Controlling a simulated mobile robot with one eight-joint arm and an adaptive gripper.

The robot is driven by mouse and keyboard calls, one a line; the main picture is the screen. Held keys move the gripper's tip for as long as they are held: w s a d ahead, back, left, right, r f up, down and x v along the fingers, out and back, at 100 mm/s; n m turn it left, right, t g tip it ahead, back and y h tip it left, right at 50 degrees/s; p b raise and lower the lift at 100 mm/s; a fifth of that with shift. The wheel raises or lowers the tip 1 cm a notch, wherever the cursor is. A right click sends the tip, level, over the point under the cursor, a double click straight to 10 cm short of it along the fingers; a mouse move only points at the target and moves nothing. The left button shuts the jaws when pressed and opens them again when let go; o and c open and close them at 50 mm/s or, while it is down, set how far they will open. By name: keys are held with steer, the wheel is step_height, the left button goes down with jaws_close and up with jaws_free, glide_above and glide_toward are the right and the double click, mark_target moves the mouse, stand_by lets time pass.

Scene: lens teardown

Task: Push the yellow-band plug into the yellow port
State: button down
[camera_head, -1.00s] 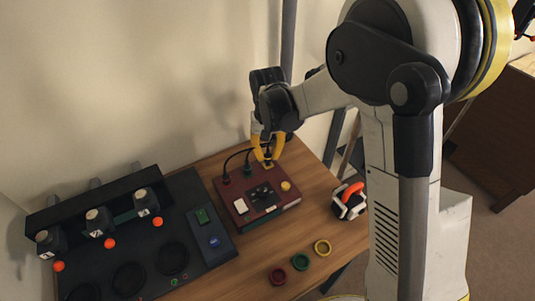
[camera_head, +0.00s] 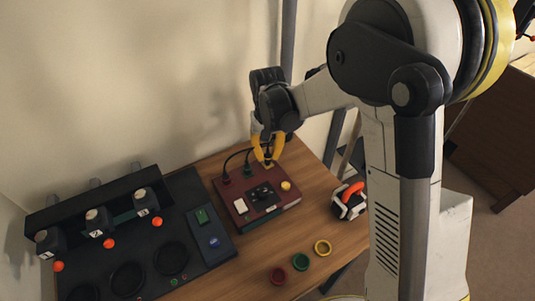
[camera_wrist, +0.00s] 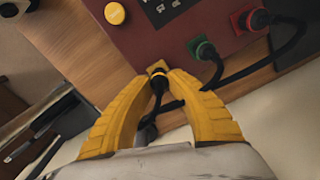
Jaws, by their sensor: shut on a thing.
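The maroon box (camera_head: 237,207) stands on the wooden table, and its upper part fills the top of the wrist view (camera_wrist: 125,30). The yellow port (camera_wrist: 157,67) is at the box edge; it also shows in the head view (camera_head: 268,166). My gripper (camera_wrist: 165,84) has yellow fingers shut on a black plug (camera_wrist: 159,83), whose tip is at the yellow port. How deep the plug sits cannot be told, and its band is hidden. In the head view my gripper (camera_head: 267,155) is over the box's back edge.
Black-cabled plugs sit in the green port (camera_wrist: 200,47) and red port (camera_wrist: 248,19) beside it. A dark station (camera_head: 205,265) stands left. Red, green and yellow rings (camera_head: 300,262) lie in front. An orange-and-white object (camera_head: 349,200) is at right.

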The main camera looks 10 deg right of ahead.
steer(key=shift+f+b, duration=0.45)
steer(key=shift+f, duration=0.2)
steer(key=c, duration=1.2)
jaws_free()
steer(key=shift+c, duration=0.2)
steer(key=shift+r, duration=0.1)
step_height(320, 180, up, 12)
